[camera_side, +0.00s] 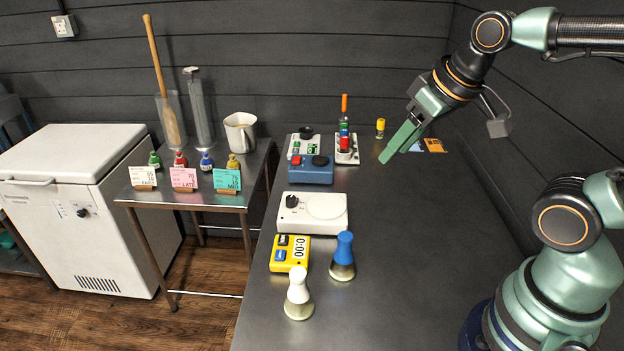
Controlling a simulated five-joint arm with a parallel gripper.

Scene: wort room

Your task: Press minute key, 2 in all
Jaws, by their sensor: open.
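The bench's middle (410,240) is clear.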

